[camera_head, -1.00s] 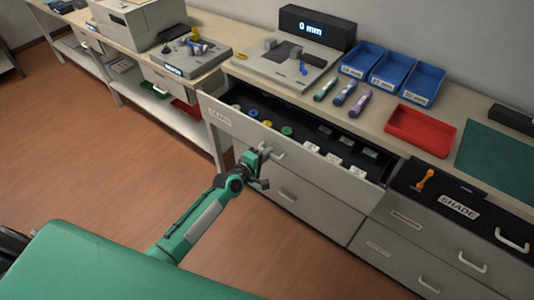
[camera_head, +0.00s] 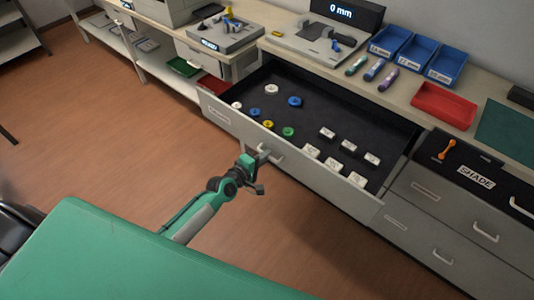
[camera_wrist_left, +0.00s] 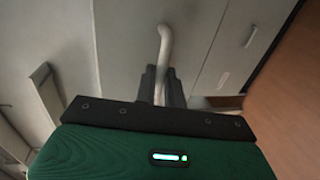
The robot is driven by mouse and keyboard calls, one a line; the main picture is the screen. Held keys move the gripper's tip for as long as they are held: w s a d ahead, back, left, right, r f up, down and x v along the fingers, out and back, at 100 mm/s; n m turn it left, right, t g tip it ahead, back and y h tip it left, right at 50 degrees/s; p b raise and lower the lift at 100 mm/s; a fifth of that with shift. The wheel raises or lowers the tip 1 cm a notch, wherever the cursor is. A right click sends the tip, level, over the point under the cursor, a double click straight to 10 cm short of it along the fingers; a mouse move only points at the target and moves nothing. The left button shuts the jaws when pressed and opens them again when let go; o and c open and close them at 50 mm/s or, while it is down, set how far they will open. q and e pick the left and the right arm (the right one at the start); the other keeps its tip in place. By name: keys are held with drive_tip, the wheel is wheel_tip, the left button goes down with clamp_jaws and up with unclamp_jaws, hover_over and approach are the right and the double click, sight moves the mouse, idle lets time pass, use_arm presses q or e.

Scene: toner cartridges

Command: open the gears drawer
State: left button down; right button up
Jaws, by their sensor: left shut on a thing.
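The gears drawer (camera_head: 219,115) is pulled well out from under the bench in the head view. Its dark inside shows white, blue, yellow and green round gears on the left and several white blocks on the right. My left gripper (camera_head: 259,165) is at the drawer's front face and shut on the drawer handle (camera_head: 273,154). In the left wrist view the white handle (camera_wrist_left: 164,45) runs down between the dark fingers (camera_wrist_left: 161,85). The label on the drawer front is too small to read clearly. My right gripper is not in view.
The bench top holds blue bins (camera_head: 417,54), a red tray (camera_head: 443,106) and several small tubes (camera_head: 374,70). The wooden floor (camera_head: 110,130) on the left is clear.

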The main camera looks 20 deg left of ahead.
use_arm(q)
drive_tip(key=shift+s+a, duration=0.1)
drive_tip(key=shift+s, duration=0.1)
drive_tip(key=c, duration=1.5)
unclamp_jaws()
drive_tip(key=shift+b+v, duration=0.8)
drive_tip(key=shift+v, duration=6.1)
drive_tip(key=shift+f, duration=0.1)
